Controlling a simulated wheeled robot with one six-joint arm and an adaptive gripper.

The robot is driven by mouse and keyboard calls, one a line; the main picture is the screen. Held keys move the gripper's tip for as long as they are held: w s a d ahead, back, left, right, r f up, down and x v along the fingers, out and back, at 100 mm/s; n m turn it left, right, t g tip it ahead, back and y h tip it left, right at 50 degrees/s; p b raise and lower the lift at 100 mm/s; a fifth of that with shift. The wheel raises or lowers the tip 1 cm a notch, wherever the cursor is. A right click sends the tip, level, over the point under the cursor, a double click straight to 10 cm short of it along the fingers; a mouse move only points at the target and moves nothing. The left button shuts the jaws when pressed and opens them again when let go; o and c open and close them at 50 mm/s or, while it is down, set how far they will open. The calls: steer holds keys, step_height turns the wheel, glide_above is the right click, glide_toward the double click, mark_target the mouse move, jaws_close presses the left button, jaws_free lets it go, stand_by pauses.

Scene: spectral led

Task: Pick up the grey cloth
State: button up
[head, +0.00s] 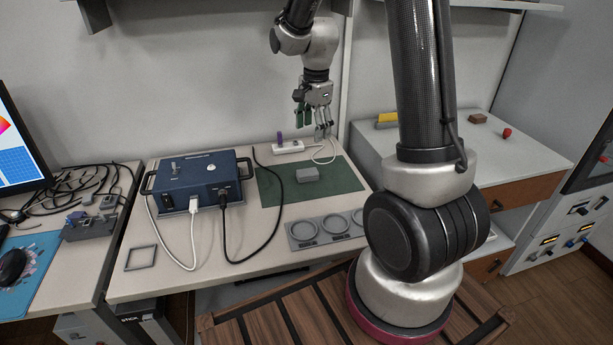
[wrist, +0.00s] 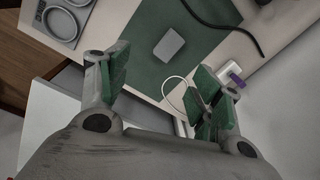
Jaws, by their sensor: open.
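The grey cloth (head: 307,174) looks like a small folded, light grey block and lies flat on the green mat (head: 272,192) on the workbench. It also shows in the wrist view (wrist: 169,46) as a pale rounded rectangle, clear of both fingers. My gripper (head: 316,122) hangs above the back edge of the mat, higher than the cloth and behind it. In the wrist view my gripper (wrist: 163,85) has its green-padded fingers spread wide with nothing between them. Nothing covers the cloth.
A white power strip (head: 288,149) with a purple plug stands behind the mat, its white cable looping near my gripper. A blue instrument box (head: 205,180) with cables is to the left. A grey ring holder (head: 325,230) lies in front.

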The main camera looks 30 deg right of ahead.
mark_target(307, 172)
steer(key=w+f+m, duration=0.1)
steer(key=f, duration=0.2)
steer(key=w+f+m, duration=0.1)
steer(key=f+m, duration=0.1)
steer(key=f, duration=0.2)
steer(key=w+f+m+g, duration=0.1)
steer(key=w+f, duration=0.1)
steer(key=f, duration=0.1)
steer(key=shift+d+f, duration=0.1)
steer(key=shift+f, duration=0.1)
steer(key=shift+m, duration=0.3)
step_height(307, 172, down, 8)
steer(key=shift+w+d+r, duration=0.1)
steer(key=shift+w, duration=0.05)
steer(key=c, duration=0.9)
